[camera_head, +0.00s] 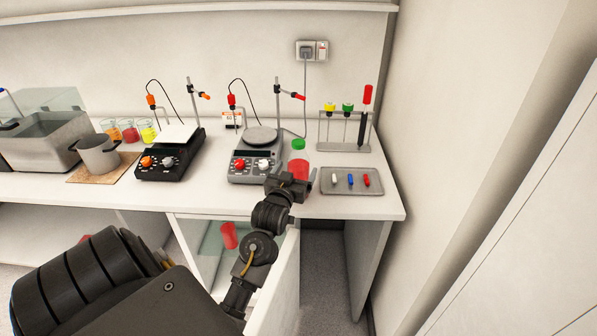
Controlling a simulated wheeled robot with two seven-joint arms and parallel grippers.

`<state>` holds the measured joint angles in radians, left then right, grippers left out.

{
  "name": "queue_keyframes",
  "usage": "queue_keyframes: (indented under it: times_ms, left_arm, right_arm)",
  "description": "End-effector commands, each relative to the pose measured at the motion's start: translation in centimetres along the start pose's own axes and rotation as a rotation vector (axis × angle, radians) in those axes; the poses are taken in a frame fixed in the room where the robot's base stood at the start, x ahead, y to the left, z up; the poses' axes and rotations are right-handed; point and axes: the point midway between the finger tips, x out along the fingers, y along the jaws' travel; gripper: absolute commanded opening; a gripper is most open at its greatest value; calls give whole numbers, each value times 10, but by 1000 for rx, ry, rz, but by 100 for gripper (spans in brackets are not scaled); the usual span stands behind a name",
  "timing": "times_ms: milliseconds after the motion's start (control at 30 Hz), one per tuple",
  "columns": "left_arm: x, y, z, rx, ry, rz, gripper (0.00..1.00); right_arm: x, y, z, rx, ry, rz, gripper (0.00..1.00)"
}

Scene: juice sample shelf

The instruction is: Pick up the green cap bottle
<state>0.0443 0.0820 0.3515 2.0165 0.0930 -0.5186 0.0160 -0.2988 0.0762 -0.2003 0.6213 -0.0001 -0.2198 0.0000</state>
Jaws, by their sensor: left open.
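The green cap bottle (299,159) stands upright on the white counter, with red contents and a green cap. It is between the grey hotplate and the metal tray. My left gripper (291,181) is open at the bottle's near side, low on its body. The gripper hides the bottle's base, and I cannot tell whether the fingers touch it or reach around it. My right gripper is not in view.
A hotplate stirrer (252,167) stands close left of the bottle. A metal tray (334,188) with small coloured items lies close right, in front of a rack (343,144). A dark stirrer (160,164) and a pot (97,155) are farther left. The counter's front edge is near the gripper.

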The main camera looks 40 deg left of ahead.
Motion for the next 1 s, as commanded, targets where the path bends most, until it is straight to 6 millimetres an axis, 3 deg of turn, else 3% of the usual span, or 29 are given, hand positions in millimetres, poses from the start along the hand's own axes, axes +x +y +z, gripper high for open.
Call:
queue_keyframes:
  times_ms: [200, 533, 1000]
  left_arm:
    - [30, -1, 1, 1, 0, -1, 88]
    - [36, -1, 4, 1, 0, 0, 86]
    - [35, -1, 4, 0, 0, 0, 25]
  right_arm:
    - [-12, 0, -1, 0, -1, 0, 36]
    - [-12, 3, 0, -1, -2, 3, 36]
    - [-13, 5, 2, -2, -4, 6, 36]
